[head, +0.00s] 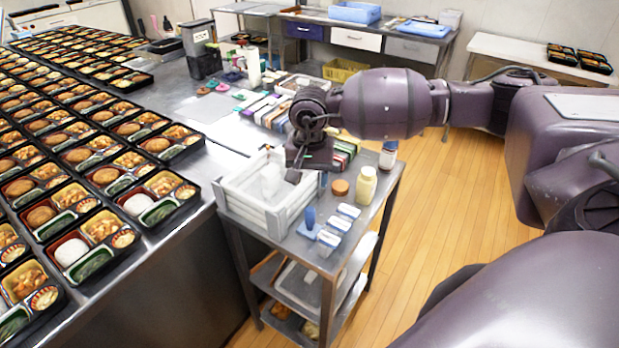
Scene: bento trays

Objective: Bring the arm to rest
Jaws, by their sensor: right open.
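My right arm comes in from the right and reaches across the small metal cart (322,262). My right gripper (296,172) hangs open at its end, pointing down near the back right corner of a white crate (232,196) on the cart. The fingers are small and dark, and I see nothing held between them. A translucent item (270,180) lies inside the crate, left of the gripper. I cannot tell whether the gripper touches the crate rim. My left gripper is not in view.
Bento trays (75,253) fill the steel table at left. Beside the crate, the cart holds a yellow bottle (366,185), an orange-brown round item (340,188) and blue-white items (328,240). Colored boxes (268,108) stand behind the gripper. Wooden floor (450,190) at right is clear.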

